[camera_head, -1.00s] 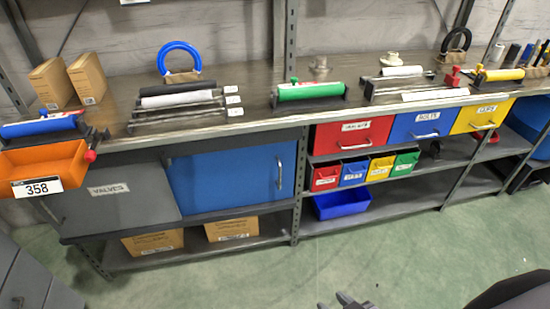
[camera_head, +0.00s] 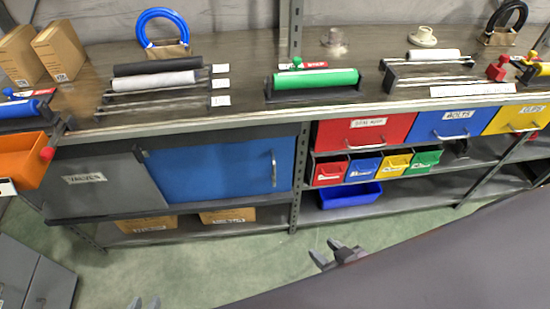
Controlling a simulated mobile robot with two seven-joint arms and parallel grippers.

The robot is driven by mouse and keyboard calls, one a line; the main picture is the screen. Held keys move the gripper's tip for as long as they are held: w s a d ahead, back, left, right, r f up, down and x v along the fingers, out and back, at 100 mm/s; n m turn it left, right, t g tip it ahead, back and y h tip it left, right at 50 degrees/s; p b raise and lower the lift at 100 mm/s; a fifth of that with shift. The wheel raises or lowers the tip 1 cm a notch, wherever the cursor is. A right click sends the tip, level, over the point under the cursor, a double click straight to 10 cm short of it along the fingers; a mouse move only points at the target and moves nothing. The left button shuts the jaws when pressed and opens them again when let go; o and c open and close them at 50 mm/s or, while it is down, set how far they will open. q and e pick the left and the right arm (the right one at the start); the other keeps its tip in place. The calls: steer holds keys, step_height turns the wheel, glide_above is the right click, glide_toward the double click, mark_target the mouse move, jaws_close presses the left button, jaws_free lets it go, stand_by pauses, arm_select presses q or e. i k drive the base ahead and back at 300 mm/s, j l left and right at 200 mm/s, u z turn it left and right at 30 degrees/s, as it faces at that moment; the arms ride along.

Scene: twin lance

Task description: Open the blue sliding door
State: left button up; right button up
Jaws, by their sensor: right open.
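The blue sliding door (camera_head: 215,172) fills the right part of the low cabinet under the bench, with its upright metal handle (camera_head: 274,168) near its right edge. It looks closed. The grey panel (camera_head: 115,190), with a white label, is to its left. My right gripper (camera_head: 328,252) is open and empty, below and right of the door, over the floor in the picture and apart from the handle. Only the fingertips of my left gripper (camera_head: 143,304) show at the bottom edge. They are apart with nothing between them, well below the door.
Red (camera_head: 365,134), blue (camera_head: 440,125) and yellow (camera_head: 515,120) drawers are right of the door, above small bins and a blue tray (camera_head: 350,197). An orange bin (camera_head: 20,160) juts out at left. Boxes (camera_head: 228,216) sit below the door. Green floor (camera_head: 230,260) is open in front.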

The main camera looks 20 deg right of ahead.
mark_target(261, 167)
steer(key=i+l+u, duration=0.1)
steer(key=l, duration=0.3)
steer(key=i+l, duration=0.15)
steer(key=l, duration=0.25)
steer(key=i+l+u, duration=0.15)
steer(key=l, duration=0.3)
steer(key=k, duration=0.05)
